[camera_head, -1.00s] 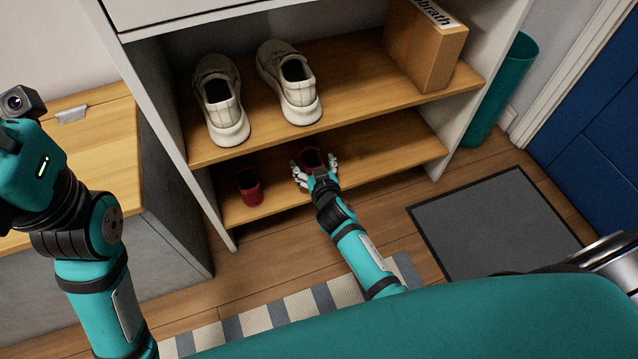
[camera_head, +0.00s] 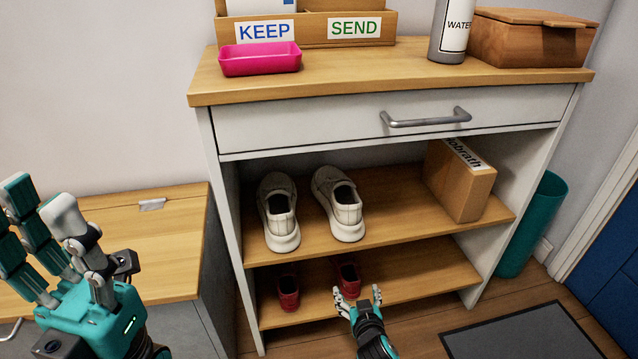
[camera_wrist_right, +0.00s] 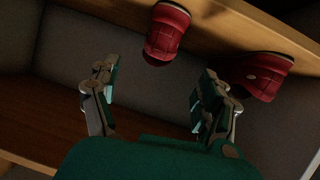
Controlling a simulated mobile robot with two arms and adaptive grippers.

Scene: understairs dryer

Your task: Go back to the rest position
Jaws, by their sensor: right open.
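My right gripper (camera_head: 358,294) is low in front of the shoe unit, just in front of the bottom shelf. Its fingers are spread with nothing between them. In the right wrist view the open gripper (camera_wrist_right: 156,80) has one red shoe (camera_wrist_right: 167,35) beyond its fingertips and another red shoe (camera_wrist_right: 255,74) beyond the right finger. In the head view the red shoes stand side by side on the bottom shelf, the left one (camera_head: 288,292) and the right one (camera_head: 348,276). My left gripper (camera_head: 45,212) is raised at the left, fingers up and apart, empty.
The shoe unit has a middle shelf (camera_head: 395,205) with white shoes (camera_head: 338,203) and a cardboard box (camera_head: 458,185). Its drawer (camera_head: 300,125) is shut. A wooden cabinet (camera_head: 165,240) is at the left. A teal bin (camera_head: 535,225) and a grey mat (camera_head: 525,335) are at the right.

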